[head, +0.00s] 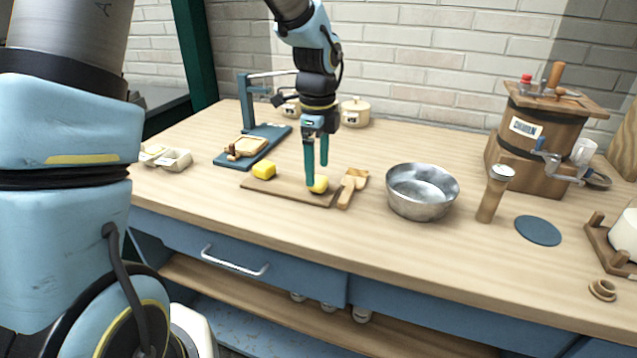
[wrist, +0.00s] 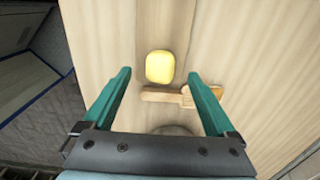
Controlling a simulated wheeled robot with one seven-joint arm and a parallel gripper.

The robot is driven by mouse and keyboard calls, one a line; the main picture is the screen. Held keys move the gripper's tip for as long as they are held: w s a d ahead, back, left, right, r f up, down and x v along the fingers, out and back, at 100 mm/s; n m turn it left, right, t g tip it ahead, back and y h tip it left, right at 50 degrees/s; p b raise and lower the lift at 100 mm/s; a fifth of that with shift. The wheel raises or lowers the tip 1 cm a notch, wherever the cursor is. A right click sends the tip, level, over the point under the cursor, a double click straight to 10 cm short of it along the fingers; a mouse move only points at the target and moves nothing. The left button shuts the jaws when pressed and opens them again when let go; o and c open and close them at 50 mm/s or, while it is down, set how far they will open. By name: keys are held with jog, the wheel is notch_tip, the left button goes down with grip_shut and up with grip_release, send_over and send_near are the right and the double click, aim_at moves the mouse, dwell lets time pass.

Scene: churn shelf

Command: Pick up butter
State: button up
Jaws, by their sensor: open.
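Two yellow butter pieces show in the head view. A rounded lump (head: 318,186) is at the right end of a thin wooden board (head: 289,187), and a squarer block (head: 264,170) is near its left end. My gripper (head: 317,174) is open and empty, pointing down at the rounded lump, with one finger partly in front of it. In the wrist view the yellow lump (wrist: 160,67) lies between the lines of the two teal fingers (wrist: 161,74), around fingertip level in the picture. Whether the fingers are beside it or above it, I cannot tell.
Wooden paddles (head: 351,188) lie just right of the board. A metal bowl (head: 422,208) stands further right, then a wooden-handled tool (head: 493,195) and the churn (head: 533,140). A blue stand (head: 254,146) is behind left. The counter's front edge is close.

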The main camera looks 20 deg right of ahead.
aim_at(318, 180)
jog(key=shift+f+p, duration=0.35)
jog(key=shift+f, duration=1.65)
jog(key=shift+c, duration=0.3)
jog(key=c, duration=1.3)
